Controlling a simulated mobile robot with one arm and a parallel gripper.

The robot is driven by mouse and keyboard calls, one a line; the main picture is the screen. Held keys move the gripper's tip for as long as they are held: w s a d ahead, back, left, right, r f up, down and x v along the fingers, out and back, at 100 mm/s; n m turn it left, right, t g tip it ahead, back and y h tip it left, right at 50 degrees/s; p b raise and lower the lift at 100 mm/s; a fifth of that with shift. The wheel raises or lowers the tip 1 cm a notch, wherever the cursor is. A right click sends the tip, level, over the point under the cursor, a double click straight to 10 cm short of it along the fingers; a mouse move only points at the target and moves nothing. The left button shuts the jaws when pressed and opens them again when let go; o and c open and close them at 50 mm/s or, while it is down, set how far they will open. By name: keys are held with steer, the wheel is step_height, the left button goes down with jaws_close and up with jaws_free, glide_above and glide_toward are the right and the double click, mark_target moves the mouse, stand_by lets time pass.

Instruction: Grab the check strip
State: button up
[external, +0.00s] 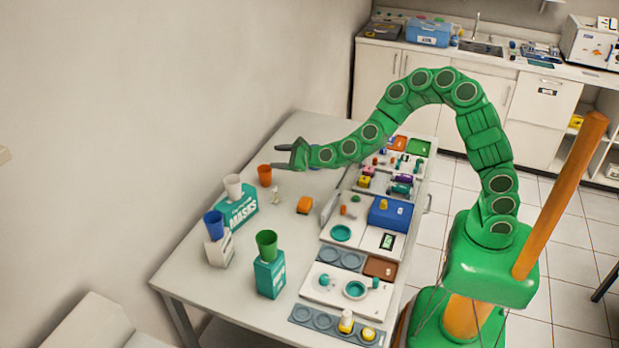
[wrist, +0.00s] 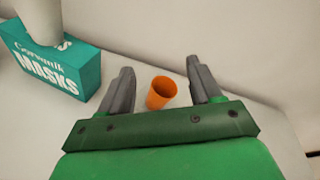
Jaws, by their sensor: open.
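I cannot make out for certain which thing is the check strip; no strip shows in the wrist view. A small dark-framed card with a pale green face (external: 387,241) lies on a white tray at the right side of the table, but I cannot tell if it is the strip. My gripper (external: 278,157) is open and empty over the far left part of the table, well away from that card. In the wrist view an orange cup (wrist: 161,92) shows between the spread fingers (wrist: 160,68); the fingers do not hold it.
A teal masks box (external: 238,212) with a white cup (external: 233,186) stands left of my gripper. A blue box (external: 390,214) and several trays fill the table's right side.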

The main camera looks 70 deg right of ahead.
mark_target(275, 189)
steer(key=s+a+f+m, duration=0.1)
steer(key=f+m, duration=0.1)
steer(key=f, duration=0.1)
steer(key=s+a+f+m+g, duration=0.1)
steer(key=s+f+m, duration=0.1)
steer(key=f, duration=0.1)
steer(key=s+a+f+m+h, duration=0.1)
steer(key=a+f+m, duration=0.1)
steer(key=f+m, duration=0.1)
steer(key=shift+s+f+g, duration=0.3)
steer(key=shift+f, duration=0.2)
steer(key=shift+a+x, duration=0.2)
steer(key=shift+x, duration=3.7)
steer(key=c, duration=1)
steer(key=shift+c, duration=0.2)
